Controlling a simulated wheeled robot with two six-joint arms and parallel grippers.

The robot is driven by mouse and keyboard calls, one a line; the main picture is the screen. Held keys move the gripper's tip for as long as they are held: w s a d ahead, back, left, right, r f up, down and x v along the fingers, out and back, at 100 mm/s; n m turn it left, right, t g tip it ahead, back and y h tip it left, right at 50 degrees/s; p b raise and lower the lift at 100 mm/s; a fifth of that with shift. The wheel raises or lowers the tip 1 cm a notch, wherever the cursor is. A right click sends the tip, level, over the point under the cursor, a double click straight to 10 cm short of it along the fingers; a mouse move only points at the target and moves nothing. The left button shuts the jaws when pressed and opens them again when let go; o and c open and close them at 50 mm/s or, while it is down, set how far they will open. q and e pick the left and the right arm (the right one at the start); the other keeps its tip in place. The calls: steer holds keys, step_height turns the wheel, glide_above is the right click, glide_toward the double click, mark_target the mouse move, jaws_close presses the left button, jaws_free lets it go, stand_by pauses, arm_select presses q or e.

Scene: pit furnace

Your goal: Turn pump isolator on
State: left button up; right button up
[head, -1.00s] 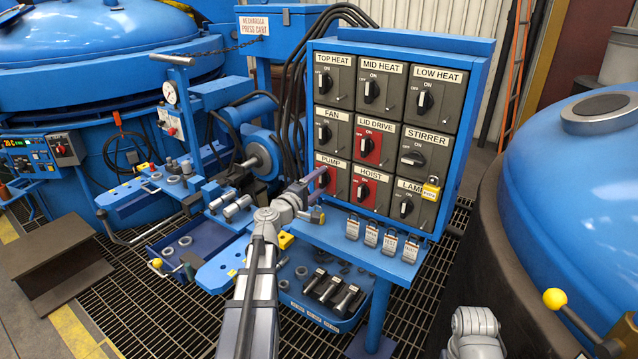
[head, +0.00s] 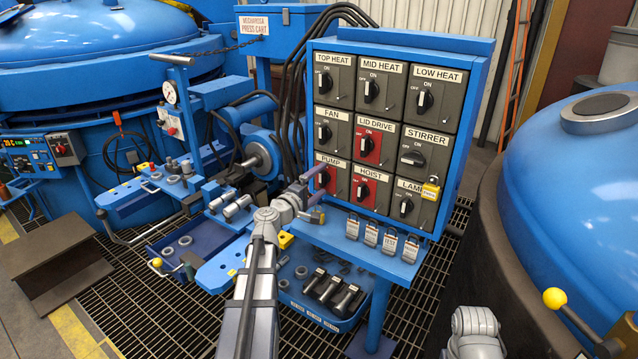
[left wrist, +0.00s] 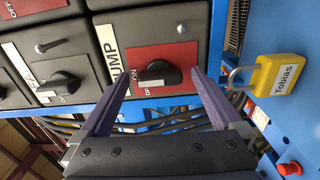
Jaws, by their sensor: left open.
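The PUMP isolator has a black rotary knob on a red plate. It is at the lower left of the switch panel (head: 455,150), partly behind my left gripper (head: 314,178). In the left wrist view the pump knob (left wrist: 160,75) lies just beyond and between the tips of my left gripper (left wrist: 160,84). The fingers are open, one on each side, with nothing held. I cannot tell whether they touch the knob. ON and OFF are printed at its left side in that view. The knob's white mark is at its lower left. My right gripper is out of view.
The HOIST switch (head: 363,190) is right of PUMP and the FAN switch (head: 324,133) is above it. A yellow padlock marked Tobias (left wrist: 273,77) is close to the right finger.

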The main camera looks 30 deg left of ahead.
arm_select(q)
steer(key=s, duration=0.7)
steer(key=shift+s+a, duration=0.3)
steer(key=shift+s, duration=0.1)
